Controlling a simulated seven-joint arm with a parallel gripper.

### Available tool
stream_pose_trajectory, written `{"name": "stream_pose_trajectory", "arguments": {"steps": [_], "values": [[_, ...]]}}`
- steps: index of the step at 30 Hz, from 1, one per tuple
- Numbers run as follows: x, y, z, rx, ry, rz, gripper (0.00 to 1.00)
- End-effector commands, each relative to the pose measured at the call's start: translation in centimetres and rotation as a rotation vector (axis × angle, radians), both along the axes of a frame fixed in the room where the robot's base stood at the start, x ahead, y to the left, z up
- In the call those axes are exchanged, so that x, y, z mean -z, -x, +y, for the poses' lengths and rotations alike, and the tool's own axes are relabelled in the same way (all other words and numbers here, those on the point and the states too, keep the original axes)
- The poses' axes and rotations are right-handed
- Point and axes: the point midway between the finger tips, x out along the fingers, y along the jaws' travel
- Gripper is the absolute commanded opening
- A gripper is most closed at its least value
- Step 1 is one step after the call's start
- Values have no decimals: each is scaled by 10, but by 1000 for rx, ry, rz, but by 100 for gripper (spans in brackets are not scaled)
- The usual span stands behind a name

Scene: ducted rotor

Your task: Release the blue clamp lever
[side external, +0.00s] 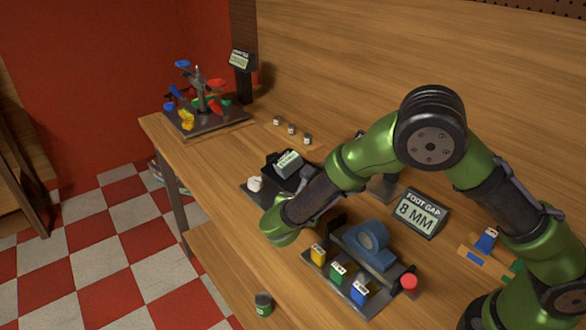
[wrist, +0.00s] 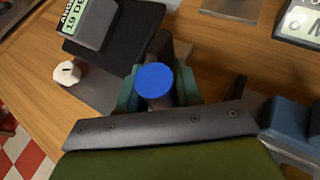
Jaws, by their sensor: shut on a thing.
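The blue clamp lever shows in the wrist view as a round blue cap (wrist: 153,80) on a short grey stem. My gripper (wrist: 157,94) has its two teal fingers on either side of the stem, shut on it. The lever stands beside the dark fixture (wrist: 118,50) that carries the angle display (wrist: 84,20). In the side view my wrist (side external: 285,222) is lowered over the bench just in front of that fixture. The fingers and the lever are hidden there.
A white knob (side external: 254,184) sits left of the fixture. A foot gap display (side external: 418,212) reads 8 MM.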

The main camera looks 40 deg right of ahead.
Motion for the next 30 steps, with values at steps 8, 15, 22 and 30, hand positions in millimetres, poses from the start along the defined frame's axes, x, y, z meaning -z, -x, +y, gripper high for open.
{"name": "stream_pose_trajectory", "arguments": {"steps": [8, 15, 22, 30], "values": [[0, 0, 1, -1, -1, 0, 0], [0, 0, 1, -2, -1, 1, 55], [0, -1, 2, -5, 20, 0, 55], [0, -2, 17, -12, 248, -2, 55]]}}
